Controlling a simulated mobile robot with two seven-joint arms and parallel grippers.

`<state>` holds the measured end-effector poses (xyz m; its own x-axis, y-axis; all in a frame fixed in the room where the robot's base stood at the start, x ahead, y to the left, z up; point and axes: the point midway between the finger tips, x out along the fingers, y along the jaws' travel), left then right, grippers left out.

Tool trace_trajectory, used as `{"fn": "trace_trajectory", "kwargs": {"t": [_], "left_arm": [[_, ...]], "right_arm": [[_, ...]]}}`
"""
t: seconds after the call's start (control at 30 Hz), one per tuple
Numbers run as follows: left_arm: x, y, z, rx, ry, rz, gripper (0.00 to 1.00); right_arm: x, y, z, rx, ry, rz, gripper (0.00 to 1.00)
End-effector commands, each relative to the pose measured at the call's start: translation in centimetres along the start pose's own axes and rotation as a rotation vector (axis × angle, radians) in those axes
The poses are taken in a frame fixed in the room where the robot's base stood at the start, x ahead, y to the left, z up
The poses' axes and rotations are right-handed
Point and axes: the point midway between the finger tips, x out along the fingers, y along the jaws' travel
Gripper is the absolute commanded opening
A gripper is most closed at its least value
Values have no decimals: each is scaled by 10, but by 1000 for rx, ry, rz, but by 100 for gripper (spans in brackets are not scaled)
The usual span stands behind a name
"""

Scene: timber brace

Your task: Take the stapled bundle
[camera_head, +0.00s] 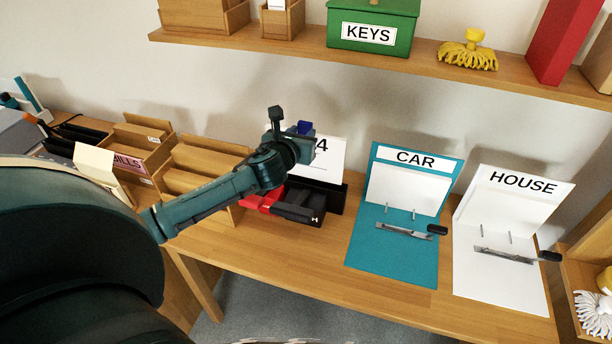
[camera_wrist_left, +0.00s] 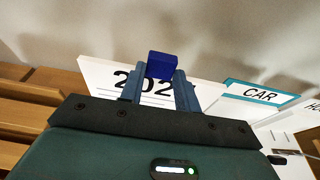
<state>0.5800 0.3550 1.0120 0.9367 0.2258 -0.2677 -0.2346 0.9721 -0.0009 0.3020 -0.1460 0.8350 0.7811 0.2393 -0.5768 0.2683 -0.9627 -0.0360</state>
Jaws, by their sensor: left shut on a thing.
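My left gripper (camera_head: 290,137) is raised over the table in front of a white card with large black digits (camera_head: 330,160). In the left wrist view, the gripper (camera_wrist_left: 160,80) is shut on a small dark blue block (camera_wrist_left: 163,65) held between its fingertips. The blue block also shows at the gripper's tip in the head view (camera_head: 305,127). A black and red stapler (camera_head: 298,205) lies on the table below the gripper. I cannot make out a stapled bundle in either view. My right gripper is not in view.
A teal CAR binder (camera_head: 370,245) and a white HOUSE binder (camera_head: 495,275) stand open on the table at right. Wooden trays (camera_head: 195,160) and a BILLS box (camera_head: 130,162) stand at left. A shelf (camera_head: 290,48) with a green KEYS box (camera_head: 372,28) runs above.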

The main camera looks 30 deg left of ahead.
Motion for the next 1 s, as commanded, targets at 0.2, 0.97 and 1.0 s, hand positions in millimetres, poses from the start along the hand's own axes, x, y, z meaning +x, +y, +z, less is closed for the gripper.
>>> {"fn": "trace_trajectory", "kwargs": {"t": [0.2,0.97,1.0], "left_arm": [[-4,0,15,1,-4,0,0],[-9,0,32,1,-2,0,0],[-9,0,32,1,-2,0,0]], "right_arm": [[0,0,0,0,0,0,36],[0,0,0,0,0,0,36],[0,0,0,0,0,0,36]]}}
